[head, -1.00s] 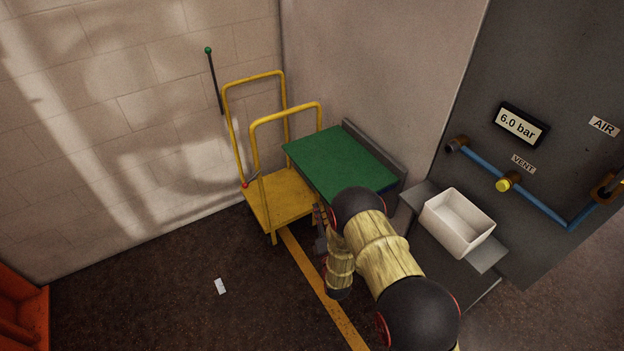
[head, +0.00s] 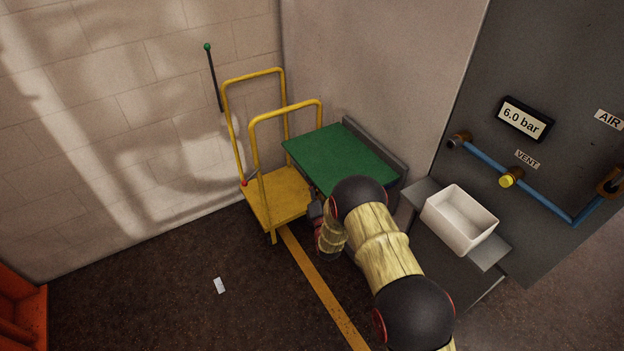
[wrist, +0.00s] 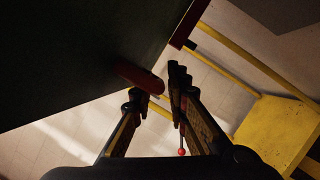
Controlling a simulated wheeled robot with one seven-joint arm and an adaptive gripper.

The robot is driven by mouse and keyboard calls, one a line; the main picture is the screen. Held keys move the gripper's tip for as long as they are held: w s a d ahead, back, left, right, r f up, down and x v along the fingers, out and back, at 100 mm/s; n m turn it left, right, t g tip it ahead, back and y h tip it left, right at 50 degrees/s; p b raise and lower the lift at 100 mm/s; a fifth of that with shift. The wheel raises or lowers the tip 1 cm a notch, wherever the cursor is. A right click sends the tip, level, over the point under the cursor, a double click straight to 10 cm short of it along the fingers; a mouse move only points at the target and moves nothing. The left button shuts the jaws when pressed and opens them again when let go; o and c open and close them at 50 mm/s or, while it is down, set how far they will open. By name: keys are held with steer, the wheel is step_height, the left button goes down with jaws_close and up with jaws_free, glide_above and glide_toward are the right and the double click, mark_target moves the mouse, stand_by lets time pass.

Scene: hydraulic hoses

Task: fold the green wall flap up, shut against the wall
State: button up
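The green wall flap (head: 342,160) stands out roughly level from the wall in the head view, its far long edge at a dark grey wall strip (head: 375,145). In the wrist view the flap's dark underside (wrist: 80,45) fills the upper left. A red bar (wrist: 138,77) shows at this underside, just beyond my fingertips. My gripper (wrist: 160,90) is below the flap with a gap between its fingers and nothing seen held. Whether a finger touches the red bar I cannot tell. In the head view my gripper (head: 316,208) is at the flap's near left corner, partly hidden by my arm.
A yellow trolley (head: 278,198) stands close left of the flap; its frame also shows in the wrist view (wrist: 275,125). A white bin (head: 460,220) sits on a grey ledge at right, below a panel with blue piping. The floor at left is mostly clear.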

steer(key=shift+w, duration=0.1)
steer(key=shift+c, duration=0.8)
jaws_close()
